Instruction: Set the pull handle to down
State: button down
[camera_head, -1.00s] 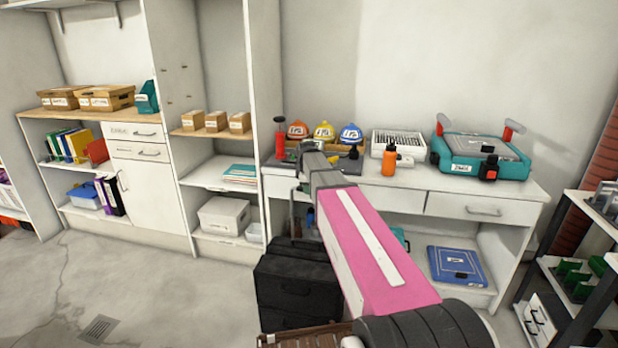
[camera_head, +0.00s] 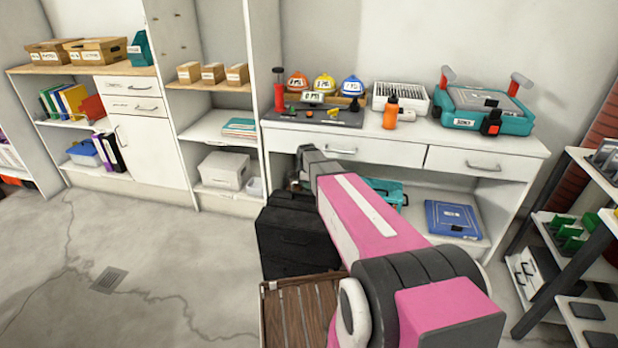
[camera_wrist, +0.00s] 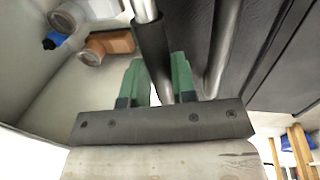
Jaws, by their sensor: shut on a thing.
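A black suitcase (camera_head: 292,236) stands on the floor left of my arm, in front of the workbench. It fills the right of the wrist view as a dark panel (camera_wrist: 270,50). Its pull handle shows in the wrist view as a metal rod with a black sleeve (camera_wrist: 153,45), beside a second grey tube (camera_wrist: 222,50). My gripper's green fingers (camera_wrist: 158,75) are shut around the pull handle.
A brown slatted wooden crate (camera_head: 300,308) lies in front of the suitcase. The white workbench (camera_head: 400,150) stands behind, with a blue case (camera_head: 455,218) below its top. A dark rack (camera_head: 560,240) stands at right. The floor at left (camera_head: 150,250) is clear.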

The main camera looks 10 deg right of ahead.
jog(key=shift+f, duration=0.3)
jog(key=c, duration=0.9)
grip_release()
jog(key=r, duration=0.3)
jog(key=s+r, duration=0.1)
jog(key=r, duration=0.3)
jog(key=s+r, duration=0.1)
jog(key=r, duration=0.2)
jog(key=shift+a+r, duration=0.35)
jog(key=shift+a, duration=0.05)
jog(key=s+f+m, duration=0.1)
jog(key=s+m, duration=0.3)
jog(key=s, duration=0.4)
jog(key=s+f+m+g, duration=0.1)
jog(key=s+f+m, duration=0.1)
jog(key=s+m, duration=0.3)
jog(key=s+d+f+m+g, duration=0.1)
jog(key=s+m, duration=0.3)
jog(key=s, duration=0.9)
jog(key=shift+d+f+m+y, duration=0.1)
jog(key=shift+f+m+y, duration=0.2)
jog(key=shift+f+y, duration=0.1)
